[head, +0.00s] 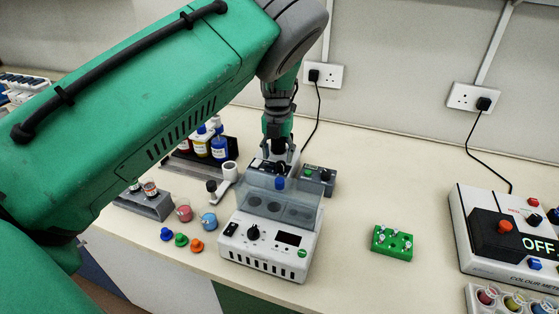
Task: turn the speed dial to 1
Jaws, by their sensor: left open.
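My left arm crosses the upper left, and my left gripper (279,150) points down at the back of the bench. It is open; its fingertips are small and dark, and what lies between them is hard to make out. Under it is a small device with a dark top (264,166), partly covered by the gripper. In front is a white unit (268,256) with a clear lid, a black dial (253,233) and a dark display (288,238). Dial markings are too small to read. My right gripper is out of view.
Bottles in a dark rack (230,150), small beakers (208,221) and coloured caps (181,240) stand to the left. A green block (392,243) lies to the right. A colour meter (505,240) reading OFF stands at the far right. Bench between them is clear.

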